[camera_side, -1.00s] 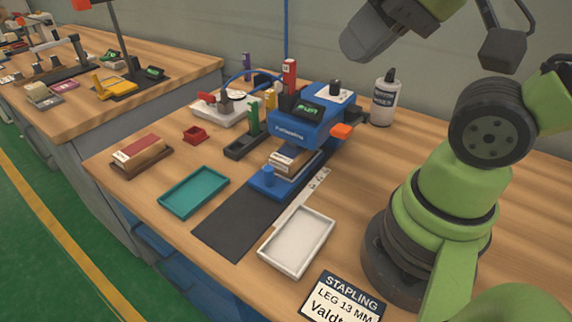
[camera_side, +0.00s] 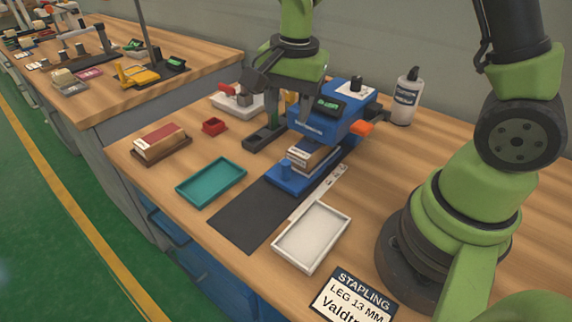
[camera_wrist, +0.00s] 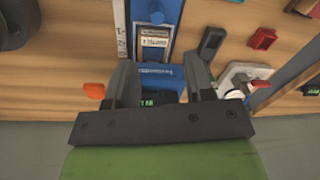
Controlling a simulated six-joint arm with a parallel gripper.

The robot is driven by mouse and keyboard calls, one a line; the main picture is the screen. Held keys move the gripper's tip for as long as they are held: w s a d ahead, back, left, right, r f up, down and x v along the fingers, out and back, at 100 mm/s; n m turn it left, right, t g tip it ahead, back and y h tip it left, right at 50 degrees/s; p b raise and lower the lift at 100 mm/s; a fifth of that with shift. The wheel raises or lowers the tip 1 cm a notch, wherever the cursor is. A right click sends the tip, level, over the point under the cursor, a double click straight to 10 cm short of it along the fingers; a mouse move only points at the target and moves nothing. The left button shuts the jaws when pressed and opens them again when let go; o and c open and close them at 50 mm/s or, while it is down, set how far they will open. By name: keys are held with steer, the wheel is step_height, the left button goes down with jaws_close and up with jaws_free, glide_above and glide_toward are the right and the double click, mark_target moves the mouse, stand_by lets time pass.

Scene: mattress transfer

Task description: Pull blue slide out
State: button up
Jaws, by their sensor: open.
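The blue slide (camera_side: 287,182) lies on the table under the front of the blue stapling machine (camera_side: 325,122). It has a round blue knob (camera_side: 285,168) at its near end and carries a small stack (camera_side: 311,157) with a pale label. The slide also shows at the top of the wrist view (camera_wrist: 172,12), knob included. My gripper (camera_wrist: 162,62) is open and empty, pointing down above the machine head, its fingers spread to either side of the head in the wrist view. In the side view my gripper (camera_side: 290,108) covers part of the machine's back left.
A dark mat (camera_side: 240,215) lies in front of the slide, with a steel ruler (camera_side: 322,188) beside it. A white tray (camera_side: 312,237), teal tray (camera_side: 211,182) and brown block holder (camera_side: 161,148) stand around. An orange knob (camera_side: 361,127) juts from the machine; a bottle (camera_side: 405,97) stands behind.

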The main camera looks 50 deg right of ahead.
steer(key=m+g, duration=0.1)
steer(key=m, duration=0.1)
glide_above(286, 162)
step_height(286, 162, down, 4)
steer(key=shift+f, duration=0.2)
step_height(286, 162, down, 10)
steer(key=shift+r, duration=0.1)
